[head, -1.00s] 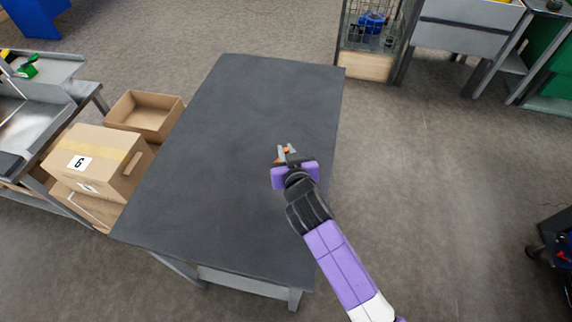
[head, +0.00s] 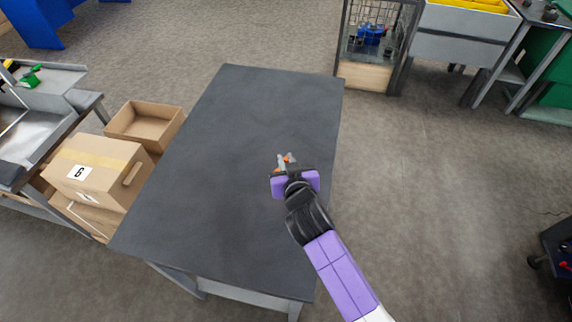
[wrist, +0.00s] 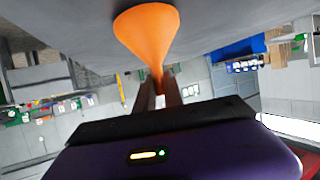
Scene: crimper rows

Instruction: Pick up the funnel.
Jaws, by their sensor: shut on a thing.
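The orange funnel (wrist: 147,32) shows large in the wrist view, its wide cone toward the top of the picture and its narrow stem pointing down between my fingers. My gripper (wrist: 159,88) is shut on the stem. In the head view my gripper (head: 284,159) is over the right part of the dark table. There only small orange bits of the funnel (head: 289,158) show around the fingers, and my gripper hides the rest. I cannot tell whether the funnel touches the tabletop.
The dark grey table (head: 230,130) is otherwise bare. An open cardboard box (head: 146,124) and a closed box marked 6 (head: 97,169) stand beside its left side. A wire cage (head: 376,40) stands beyond its far right corner. Open floor lies to the right.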

